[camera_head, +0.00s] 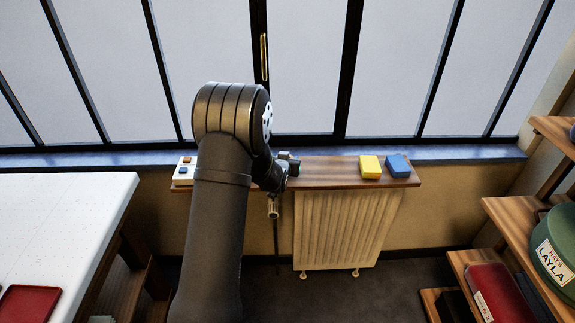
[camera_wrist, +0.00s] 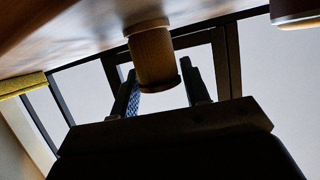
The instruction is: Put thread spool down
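In the wrist view the picture is upside down. The thread spool (camera_wrist: 153,58), brown with wider ends, is between the two fingers of my gripper (camera_wrist: 158,82). In the head view my gripper (camera_head: 290,165) is over the shelf (camera_head: 330,171), partly behind my arm. The spool cannot be made out there.
A yellow block (camera_head: 370,167) and a blue block (camera_head: 398,166) sit at the shelf's right end. A white tray (camera_head: 182,178) with small blocks is at its left end. The window is close behind, a radiator (camera_head: 345,228) below. Shelf between gripper and yellow block is clear.

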